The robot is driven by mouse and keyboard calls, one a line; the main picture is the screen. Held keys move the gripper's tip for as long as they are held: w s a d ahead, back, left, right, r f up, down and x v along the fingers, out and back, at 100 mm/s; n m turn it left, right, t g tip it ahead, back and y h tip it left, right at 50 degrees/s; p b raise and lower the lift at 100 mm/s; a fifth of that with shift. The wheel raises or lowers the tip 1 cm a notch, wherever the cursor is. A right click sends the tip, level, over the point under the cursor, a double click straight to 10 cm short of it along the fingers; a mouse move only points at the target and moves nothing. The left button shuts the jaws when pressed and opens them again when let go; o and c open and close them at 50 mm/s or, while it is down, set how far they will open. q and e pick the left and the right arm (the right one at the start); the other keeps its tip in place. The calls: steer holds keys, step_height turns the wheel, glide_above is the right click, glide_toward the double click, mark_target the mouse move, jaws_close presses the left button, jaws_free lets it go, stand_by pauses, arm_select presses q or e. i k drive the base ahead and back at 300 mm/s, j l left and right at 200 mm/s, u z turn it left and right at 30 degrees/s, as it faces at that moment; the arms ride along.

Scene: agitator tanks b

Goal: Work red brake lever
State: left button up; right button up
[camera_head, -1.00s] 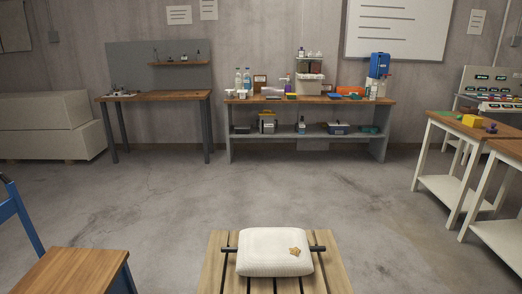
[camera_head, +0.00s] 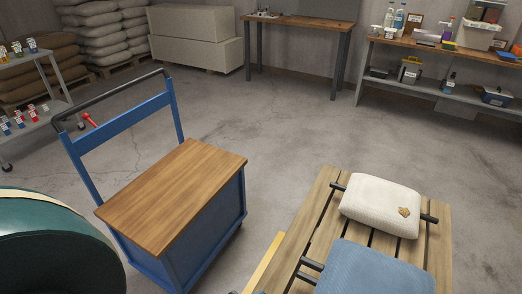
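A red lever (camera_head: 90,119) shows in the head view, at the left upright of the blue cart's handle frame; I take it to be the brake lever. It is small and tilted. The blue cart (camera_head: 207,240) has a wooden top (camera_head: 176,190) and a dark push bar (camera_head: 112,93) on its far left side. Neither of my grippers is in view.
A slatted wooden pallet (camera_head: 300,222) with a white cushion (camera_head: 382,203) and a blue cushion (camera_head: 372,270) stands at the right. A dark green rounded object (camera_head: 55,250) fills the lower left corner. A grey shelf (camera_head: 30,85) stands at the left. Open floor lies beyond the cart.

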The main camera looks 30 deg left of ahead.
mark_target(86, 116)
steer(key=k+j, duration=0.3)
steer(key=j, duration=0.2)
steer(key=k+j+u, duration=0.1)
steer(key=k+j, duration=0.2)
steer(key=j, duration=0.2)
steer(key=k+j+u, duration=0.1)
steer(key=k+j, duration=0.15)
steer(key=j, duration=0.25)
steer(key=k+j, duration=0.25)
steer(key=j, duration=0.3)
steer(key=k+j+u, duration=0.1)
steer(key=k+j, duration=0.15)
steer(key=j, duration=0.3)
steer(key=k+j, duration=0.25)
steer(key=j, duration=0.3)
steer(key=k+j+u, duration=0.15)
steer(key=j, duration=0.4)
steer(key=k+j, duration=0.3)
steer(key=j, duration=0.3)
